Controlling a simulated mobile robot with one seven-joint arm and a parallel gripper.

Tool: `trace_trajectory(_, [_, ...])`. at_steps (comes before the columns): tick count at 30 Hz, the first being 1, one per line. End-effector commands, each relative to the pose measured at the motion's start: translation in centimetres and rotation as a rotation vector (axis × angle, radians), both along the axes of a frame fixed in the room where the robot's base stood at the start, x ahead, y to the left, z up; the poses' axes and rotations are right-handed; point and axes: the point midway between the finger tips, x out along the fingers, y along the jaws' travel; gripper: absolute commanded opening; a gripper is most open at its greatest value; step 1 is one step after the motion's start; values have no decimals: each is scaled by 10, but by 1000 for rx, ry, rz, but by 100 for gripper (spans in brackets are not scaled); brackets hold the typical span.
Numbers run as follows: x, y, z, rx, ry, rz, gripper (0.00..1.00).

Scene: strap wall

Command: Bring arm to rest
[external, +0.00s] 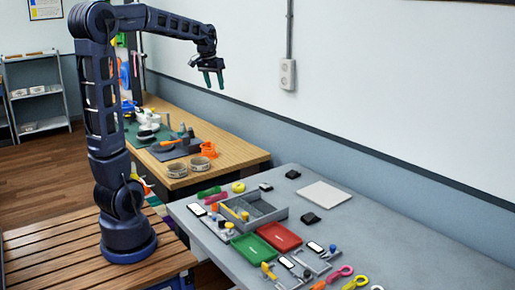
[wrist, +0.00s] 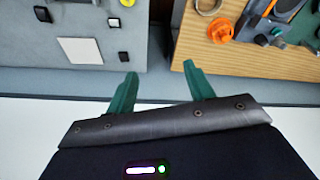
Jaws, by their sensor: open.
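My gripper (external: 212,79) hangs from the raised arm, with its fingers pointing down in the external view. It is high above the wooden bench and the grey table, apart from everything. In the wrist view its two green fingers (wrist: 158,88) are spread apart with nothing between them. The gap between the two tables shows beyond the fingers there.
The grey table (external: 405,240) holds a grey tray (external: 265,217), a red case (external: 279,236), a green case (external: 254,248) and several small items. The wooden bench (external: 240,150) carries an orange part (external: 209,150) and tape rolls. A wall with an outlet (external: 287,74) stands behind.

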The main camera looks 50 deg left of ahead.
Motion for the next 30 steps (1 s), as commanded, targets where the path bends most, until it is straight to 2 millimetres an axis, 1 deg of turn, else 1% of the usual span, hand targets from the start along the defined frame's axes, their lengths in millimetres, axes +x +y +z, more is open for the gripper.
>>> trace_trajectory(1, [-13,-17,2,3,-10,-20,53])
trace_trajectory(6, [-52,-65,0,12,-34,-75,53])
trace_trajectory(10, [-85,-96,-6,18,-53,-115,53])
trace_trajectory(15, [-129,-132,-19,28,-79,-170,53])
trace_trajectory(20, [-171,-161,-36,35,-103,-221,53])
trace_trajectory(24, [-206,-181,-55,42,-124,-263,53])
trace_trajectory(27, [-228,-192,-69,46,-136,-291,53])
trace_trajectory(30, [-244,-199,-80,49,-148,-312,53])
